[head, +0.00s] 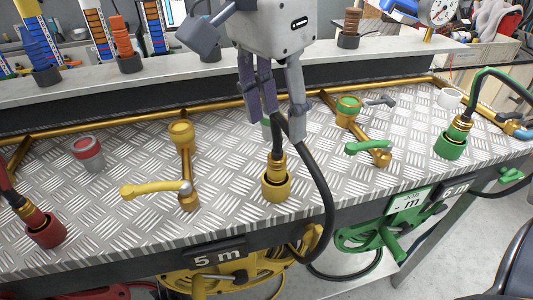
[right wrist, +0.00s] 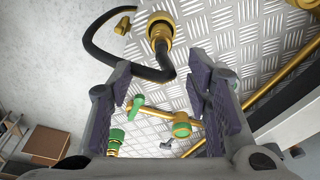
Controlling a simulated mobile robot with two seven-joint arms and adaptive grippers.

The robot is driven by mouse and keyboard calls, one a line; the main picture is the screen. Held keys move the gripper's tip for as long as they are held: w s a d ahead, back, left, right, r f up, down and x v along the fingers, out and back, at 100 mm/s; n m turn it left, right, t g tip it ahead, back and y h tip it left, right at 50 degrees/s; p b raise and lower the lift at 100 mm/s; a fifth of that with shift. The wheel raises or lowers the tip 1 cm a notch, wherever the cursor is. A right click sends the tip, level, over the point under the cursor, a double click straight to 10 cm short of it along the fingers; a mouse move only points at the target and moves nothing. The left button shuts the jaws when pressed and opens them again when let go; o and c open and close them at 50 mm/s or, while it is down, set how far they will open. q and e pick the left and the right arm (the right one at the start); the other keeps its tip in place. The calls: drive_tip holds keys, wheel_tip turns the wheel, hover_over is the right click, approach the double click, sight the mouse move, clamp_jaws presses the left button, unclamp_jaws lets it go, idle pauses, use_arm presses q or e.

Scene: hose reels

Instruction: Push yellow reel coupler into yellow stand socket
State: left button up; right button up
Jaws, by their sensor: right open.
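The yellow stand socket (head: 276,187) is a yellow cup on the metal plate. The brass-coloured yellow reel coupler (head: 277,162) stands upright in its mouth; I cannot tell how deep it sits. Its black hose (head: 325,190) loops up behind the fingers of my right gripper (head: 278,112) and down over the plate's front edge. My right gripper is open just above the coupler, apart from it. The right wrist view shows the open right gripper (right wrist: 170,95) with nothing between its pads, and the coupler in the socket (right wrist: 160,32) beyond. My left gripper is not in view.
A yellow lever valve (head: 155,188) is left of the socket, a green lever valve (head: 366,148) right. A red coupler in its socket (head: 46,230) and a green one (head: 452,143) flank them. The yellow reel (head: 225,275) hangs below the front edge.

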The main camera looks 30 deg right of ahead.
sight(279, 154)
drive_tip(key=f, duration=0.8)
drive_tip(key=shift+w+d+f, duration=0.1)
drive_tip(key=shift+d+f, duration=0.2)
drive_tip(key=shift+d, duration=0.1)
clamp_jaws()
